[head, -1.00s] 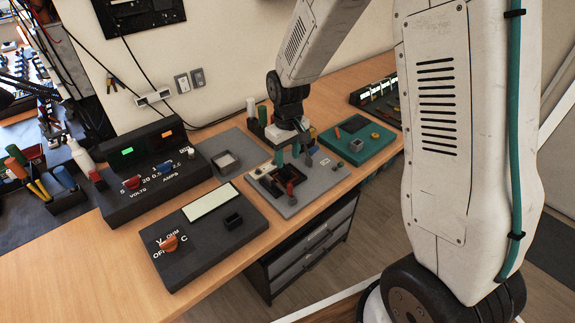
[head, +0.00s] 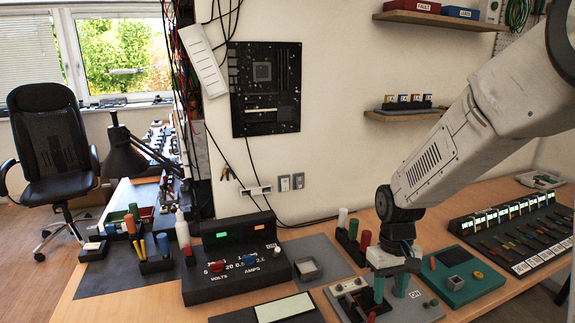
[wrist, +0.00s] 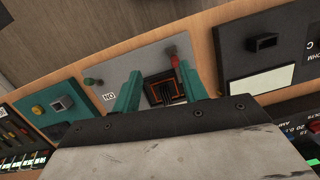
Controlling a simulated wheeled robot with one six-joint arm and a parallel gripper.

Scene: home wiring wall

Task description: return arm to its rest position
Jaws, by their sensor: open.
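My gripper (head: 390,290) is open, with two teal fingers and nothing between them. It hangs over the grey board (head: 423,312) on the bench, fingers pointing down. The wrist view also shows my gripper (wrist: 157,90) with its fingers spread above this board (wrist: 115,72). Between the fingers lies a dark square recess with an orange outline (wrist: 165,88). A red-tipped lever (wrist: 175,60) stands close beside one finger; I cannot tell whether they touch. My arm reaches in from the upper right in the head view.
A black volts and amps box (head: 235,280) stands left of my gripper. Coloured cylinders (head: 353,230) stand just behind it. A teal board (head: 462,275) and a black sloped rack (head: 515,240) lie to the right. Shelves (head: 440,20) hang on the wall above.

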